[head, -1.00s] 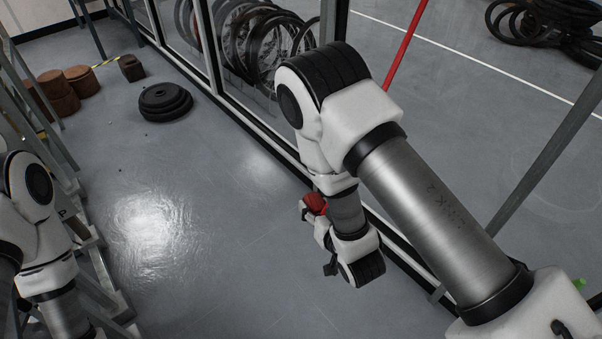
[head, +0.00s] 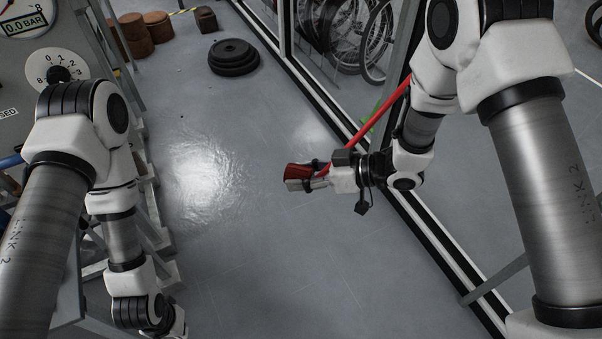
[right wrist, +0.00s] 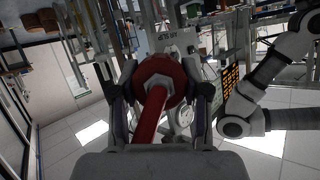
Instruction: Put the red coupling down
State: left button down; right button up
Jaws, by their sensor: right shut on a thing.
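My right gripper (head: 309,178) is shut on the red coupling (head: 297,170) and holds it up in the air, above the grey floor. In the right wrist view the coupling (right wrist: 160,74) sits between the two fingers (right wrist: 160,98), its round end facing the camera. A red hose (head: 377,121) runs from the coupling back along my right arm; it also shows in the right wrist view (right wrist: 150,118). My left gripper (head: 178,325) is at the bottom edge of the head view, mostly cut off, so its jaws cannot be made out.
A panel with a 0.0 BAR gauge (head: 27,20) and a numbered dial (head: 58,72) stands at the left, behind my left arm. A glass-walled frame (head: 425,225) runs along the right. Black discs (head: 233,58) lie on the floor further back. The middle floor is clear.

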jog(key=d+n+g, duration=0.2)
jog(key=shift+s+g+y, duration=0.15)
jog(key=shift+g+y, duration=0.25)
jog(key=shift+s+a+f+n, duration=0.2)
jog(key=shift+s+a+n, duration=0.05)
jog(key=shift+s+n, duration=0.15)
jog(key=shift+w+a+f+m+t, duration=0.1)
jog(key=shift+a+f+m+t, duration=0.25)
jog(key=shift+a+m, duration=0.2)
jog(key=w+m+t, duration=0.1)
jog(key=w+m+t+h, duration=0.1)
jog(key=w+m+t, duration=0.1)
jog(key=shift+a+f+t, duration=0.15)
jog(key=shift+f+t, duration=0.1)
jog(key=w+d+f+m+t+h, duration=0.1)
jog(key=w+d+m+t+h, duration=0.25)
jog(key=d+m+h, duration=0.35)
jog(key=w+d+m+t+h, duration=0.3)
jog(key=d+m+t+h, duration=0.25)
jog(key=d, duration=0.35)
jog(key=s+f+g, duration=0.1)
jog(key=s+f, duration=0.1)
jog(key=s, duration=0.6)
jog(key=shift+f+m, duration=0.4)
